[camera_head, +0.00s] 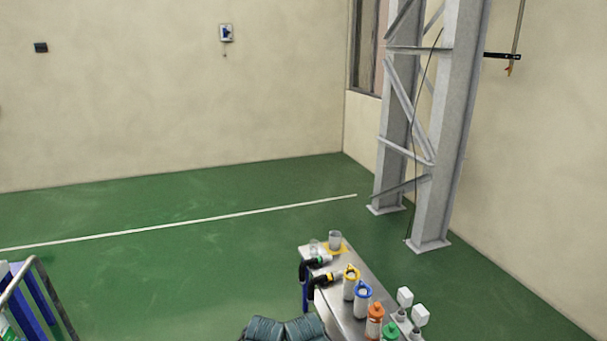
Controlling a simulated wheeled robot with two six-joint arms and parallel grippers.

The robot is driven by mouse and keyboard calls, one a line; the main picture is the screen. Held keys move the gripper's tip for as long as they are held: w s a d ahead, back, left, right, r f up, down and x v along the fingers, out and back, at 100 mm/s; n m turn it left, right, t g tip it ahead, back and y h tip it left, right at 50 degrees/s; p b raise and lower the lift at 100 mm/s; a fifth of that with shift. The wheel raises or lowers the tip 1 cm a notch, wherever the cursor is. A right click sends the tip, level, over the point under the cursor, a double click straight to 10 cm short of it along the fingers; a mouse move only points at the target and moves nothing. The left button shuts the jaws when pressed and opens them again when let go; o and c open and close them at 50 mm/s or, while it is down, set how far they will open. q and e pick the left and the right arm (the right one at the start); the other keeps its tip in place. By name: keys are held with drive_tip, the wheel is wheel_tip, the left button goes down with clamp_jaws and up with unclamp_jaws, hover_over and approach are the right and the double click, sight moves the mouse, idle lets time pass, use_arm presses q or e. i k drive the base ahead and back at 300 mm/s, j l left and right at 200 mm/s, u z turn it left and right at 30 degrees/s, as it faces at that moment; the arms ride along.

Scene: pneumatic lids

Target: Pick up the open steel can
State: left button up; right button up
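A grey, can-like cylinder (335,241) stands upright at the far end of the narrow steel-topped table (345,311), on a yellow patch (347,251). It looks like the open steel can, but it is too small to make out its inside. A smaller pale, glassy vessel (314,247) stands just left of it. I can make out neither of my grippers in this view, and nothing is seen touching the can.
Two black elbow-shaped fittings, one green-ringed (312,265) and one yellow-ringed (322,284), lie along the table's left edge. Yellow-, blue-, orange- and green-topped containers (362,302) line its near part. A steel column (436,170) stands behind right. Green floor (180,270) left is clear; a railed cart (40,290) is far left.

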sight(335, 236)
drive_tip(key=i+j+z, duration=0.5)
drive_tip(key=i, duration=0.2)
drive_tip(key=i+j+z, duration=0.15)
drive_tip(key=z, duration=1.1)
drive_tip(key=j+z, duration=0.35)
drive_tip(key=j, duration=0.35)
drive_tip(key=j+z, duration=0.4)
drive_tip(key=j, duration=0.3)
drive_tip(key=k+j+z, duration=0.15)
drive_tip(key=j+z, duration=0.2)
drive_tip(key=j, duration=0.35)
drive_tip(key=k+j, duration=0.1)
drive_tip(key=j, duration=0.35)
drive_tip(key=k+j, duration=0.1)
drive_tip(key=j, duration=0.35)
drive_tip(key=k+j, duration=0.1)
drive_tip(key=j, duration=0.35)
drive_tip(key=k+j+z, duration=0.1)
drive_tip(key=j, duration=0.35)
drive_tip(key=k+j, duration=0.15)
drive_tip(key=j, duration=0.3)
